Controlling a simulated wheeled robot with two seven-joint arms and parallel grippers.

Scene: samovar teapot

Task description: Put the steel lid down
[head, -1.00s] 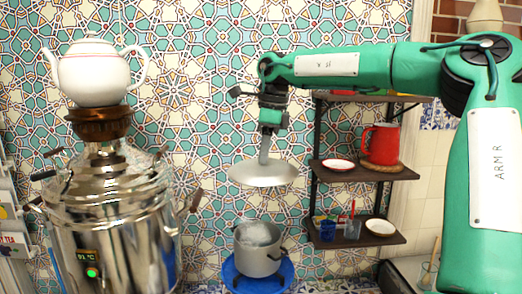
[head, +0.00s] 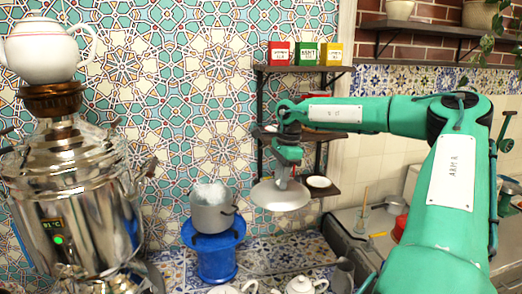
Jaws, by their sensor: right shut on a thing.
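The steel lid (head: 280,195) is a shallow silver disc. It hangs level in the air in front of the lower shelf, right of the pot. My right gripper (head: 284,174) is shut on the lid's upright handle from above. The steel pot (head: 211,213) stands open on a blue stand (head: 215,250), with whitish steam or foam at its mouth. The lid is apart from the pot and touches no surface that I can see. My left gripper is not in view.
A large steel samovar (head: 75,200) with a white teapot (head: 48,50) on top stands at the left. White teapots (head: 300,285) sit at the bottom edge. A dark shelf (head: 300,69) holds several tins. A counter (head: 350,218) with a glass lies at the right.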

